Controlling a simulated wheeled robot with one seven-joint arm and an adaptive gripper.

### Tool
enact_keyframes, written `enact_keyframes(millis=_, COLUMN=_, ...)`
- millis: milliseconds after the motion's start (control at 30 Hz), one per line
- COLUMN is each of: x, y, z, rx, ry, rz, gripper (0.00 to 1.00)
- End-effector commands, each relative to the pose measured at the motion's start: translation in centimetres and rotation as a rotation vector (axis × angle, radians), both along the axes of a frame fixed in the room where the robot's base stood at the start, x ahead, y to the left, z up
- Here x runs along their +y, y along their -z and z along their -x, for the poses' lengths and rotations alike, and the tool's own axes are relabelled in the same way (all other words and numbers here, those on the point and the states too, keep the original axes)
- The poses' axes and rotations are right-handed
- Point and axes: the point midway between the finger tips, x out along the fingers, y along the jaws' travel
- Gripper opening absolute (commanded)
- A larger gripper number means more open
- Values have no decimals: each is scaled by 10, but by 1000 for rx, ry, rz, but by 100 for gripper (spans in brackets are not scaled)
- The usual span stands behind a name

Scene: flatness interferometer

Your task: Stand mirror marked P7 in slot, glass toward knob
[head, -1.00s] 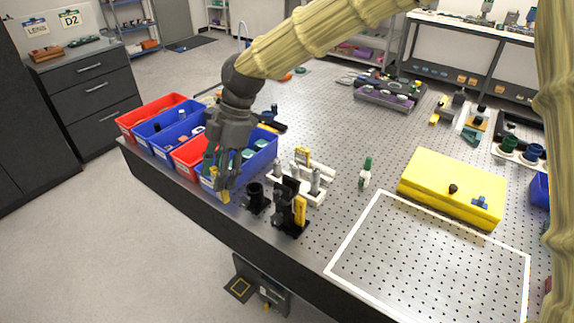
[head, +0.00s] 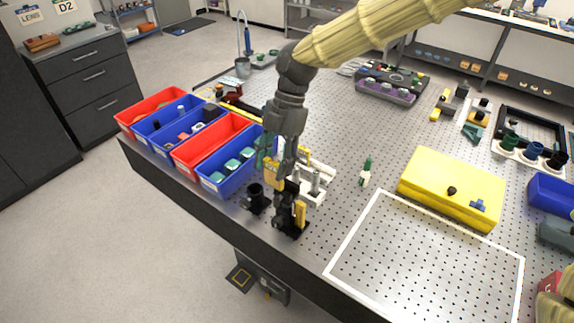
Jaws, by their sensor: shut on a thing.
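My gripper (head: 276,158) is shut on a small yellow piece (head: 271,175), probably the mirror. It holds the piece just above and slightly left of an upright black mount (head: 284,212). The fingers hide part of the piece. No P7 mark can be read, and I cannot tell which way its glass faces. The black mount stands near the table's front edge with a yellow upright part (head: 300,213) on its right side. The slot and knob cannot be made out at this size. I cannot tell whether the held piece touches the mount.
A short black cup-like holder (head: 256,199) stands left of the mount. A white rack (head: 313,196) with posts is close behind it. Red and blue bins, including a blue one (head: 213,188), line the left edge. A yellow box (head: 452,180) is right. The white-outlined area is clear.

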Motion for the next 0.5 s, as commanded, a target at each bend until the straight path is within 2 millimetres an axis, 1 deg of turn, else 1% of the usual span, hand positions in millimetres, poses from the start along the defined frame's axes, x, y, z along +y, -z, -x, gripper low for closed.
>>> enact_keyframes(millis=33, x=-9, y=-3, z=-1, rx=1, ry=3, rz=-2, gripper=21)
enact_keyframes(millis=100, x=-18, y=-1, z=-2, rx=0, ry=1, rz=-1, gripper=21)
enact_keyframes(millis=200, x=-26, y=1, z=-2, rx=0, ry=0, rz=0, gripper=21)
enact_keyframes(millis=367, x=-29, y=5, z=-3, rx=1, ry=0, rz=0, gripper=21)
enact_keyframes(millis=500, x=-29, y=17, z=-2, rx=3, ry=0, rz=1, gripper=21)
